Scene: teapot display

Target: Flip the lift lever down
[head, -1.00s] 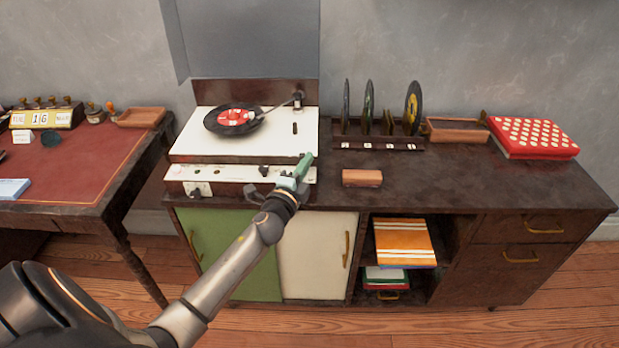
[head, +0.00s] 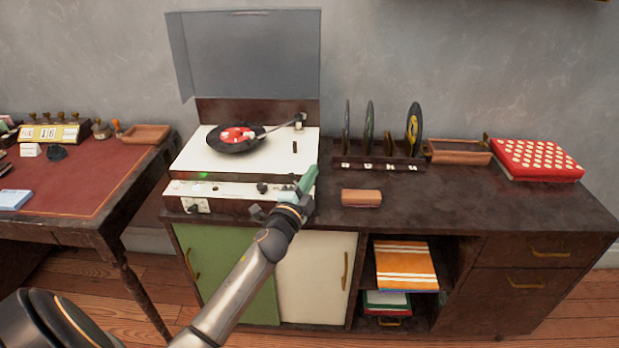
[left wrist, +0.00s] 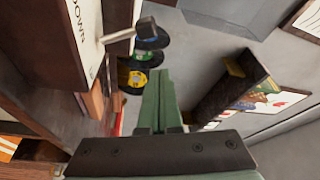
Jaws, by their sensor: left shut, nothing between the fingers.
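The record player (head: 190,158) stands on the cabinet with its grey lid raised and a black record (head: 222,143) with a red label on it. The tonearm (head: 283,122) reaches from the back right toward the record. My left gripper (head: 309,178) has green fingers, shut and empty, at the right end of the player's front panel. The fingers (left wrist: 158,78) also show shut in the left wrist view. There, a grey lever (left wrist: 130,31) sticks out from a white panel marked "DOWN", left of and apart from the fingertips in the picture. In the head view my gripper covers that part of the panel.
A wooden block (head: 361,198) lies right of the player, near the cabinet's front edge. A record rack (head: 380,163), a wooden tray (head: 458,157) and a red dotted box (head: 537,160) stand farther right. A red-topped desk (head: 75,187) is at the left.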

